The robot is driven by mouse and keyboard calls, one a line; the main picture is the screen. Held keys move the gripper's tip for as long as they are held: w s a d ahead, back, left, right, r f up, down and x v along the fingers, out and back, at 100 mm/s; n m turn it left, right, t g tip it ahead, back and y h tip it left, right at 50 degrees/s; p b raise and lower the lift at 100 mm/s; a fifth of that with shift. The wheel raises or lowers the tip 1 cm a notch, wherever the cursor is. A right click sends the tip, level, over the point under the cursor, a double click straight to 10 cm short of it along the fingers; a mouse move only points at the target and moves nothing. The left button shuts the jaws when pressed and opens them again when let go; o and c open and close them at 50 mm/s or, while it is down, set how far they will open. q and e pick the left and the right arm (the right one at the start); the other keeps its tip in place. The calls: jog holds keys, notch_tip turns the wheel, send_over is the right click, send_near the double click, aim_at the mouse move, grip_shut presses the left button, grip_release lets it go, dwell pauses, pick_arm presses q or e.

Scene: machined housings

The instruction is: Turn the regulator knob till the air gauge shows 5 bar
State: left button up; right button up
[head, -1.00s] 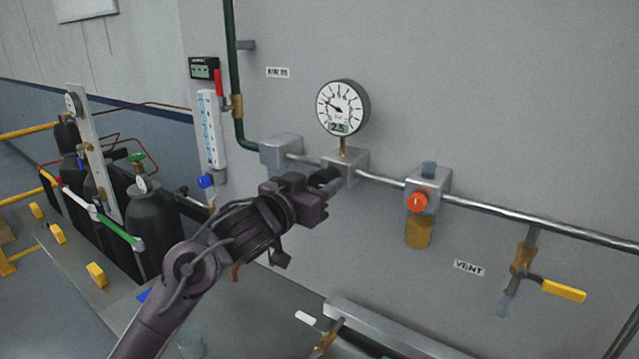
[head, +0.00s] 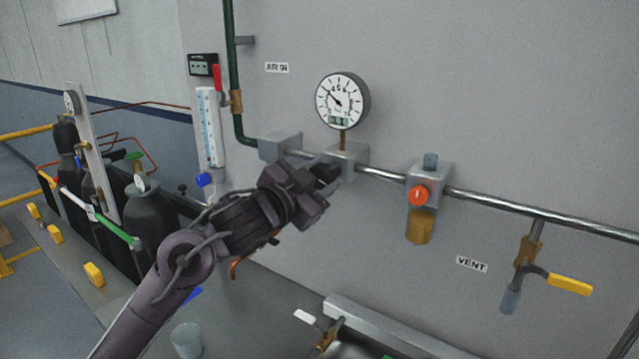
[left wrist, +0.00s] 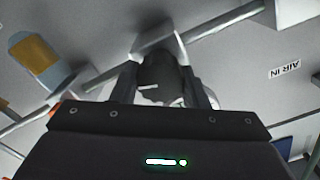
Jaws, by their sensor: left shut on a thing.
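The round white air gauge (head: 341,100) stands on a grey regulator block (head: 350,158) on the wall pipe. Its needle points to the upper left; the small digital readout is too blurred to read. The dark regulator knob (left wrist: 160,78), with a white mark on its face, sits between the fingers of my left gripper (left wrist: 163,92) in the left wrist view. My left gripper (head: 328,180) is shut on the knob in front of the block and hides most of it in the head view. My right gripper is not in view.
To the right on the pipe are a block with an orange knob (head: 418,195) and a yellow-handled vent valve (head: 568,284). A red-handled valve (head: 217,78) and flow tube (head: 211,127) are left. Gas cylinders (head: 152,212) stand far left.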

pick_arm(q)
jog(key=m+b, duration=0.1)
jog(key=m, duration=0.2)
jog(key=shift+f+m+b, duration=0.15)
jog(key=shift+m+b, duration=1.5)
jog(key=shift+m, duration=0.95)
jog(key=o, duration=1)
jog(key=shift+c, duration=0.2)
jog(key=b+v, duration=0.1)
jog(key=v, duration=0.7)
jog(key=shift+b, duration=0.4)
jog(key=shift+d, duration=0.1)
